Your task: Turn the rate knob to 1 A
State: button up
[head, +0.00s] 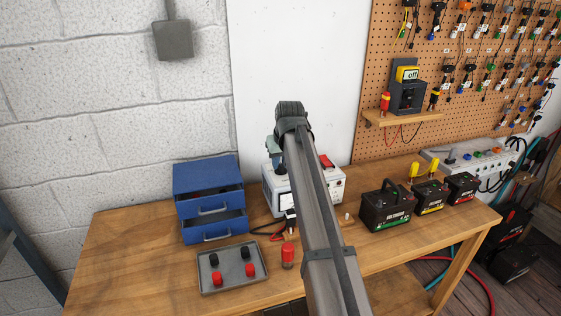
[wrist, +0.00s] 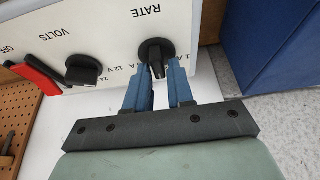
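The charger (head: 331,187) is a white and blue box on the bench, partly hidden behind my arm in the head view. In the wrist view its panel appears upside down. The black rate knob (wrist: 155,52) sits under the word RATE, its pointer ridge toward the picture bottom. A "1 A" mark shows to its right, and another mark ending in A shows to its left, both partly covered by my fingers. My gripper (wrist: 158,80) has its two blue fingers apart, tips near the knob's lower left and lower right. I cannot tell whether they touch it.
The black volts knob (wrist: 83,70) and red switch (wrist: 40,73) lie left of the rate knob. A tray (head: 233,283) with red and black caps and several batteries (head: 387,207) flank my arm.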

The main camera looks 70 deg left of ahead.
grip_shut()
jog(key=shift+n, duration=0.4)
jog(key=n+g, duration=0.2)
jog(key=n, duration=0.3)
jog(key=n+g+h, duration=0.1)
jog(key=n, duration=0.2)
jog(key=n+g+h, duration=0.1)
jog(key=n, duration=0.2)
jog(key=shift+s, duration=0.15)
dwell(0.4)
jog(key=shift+o, duration=1.7)
grip_release()
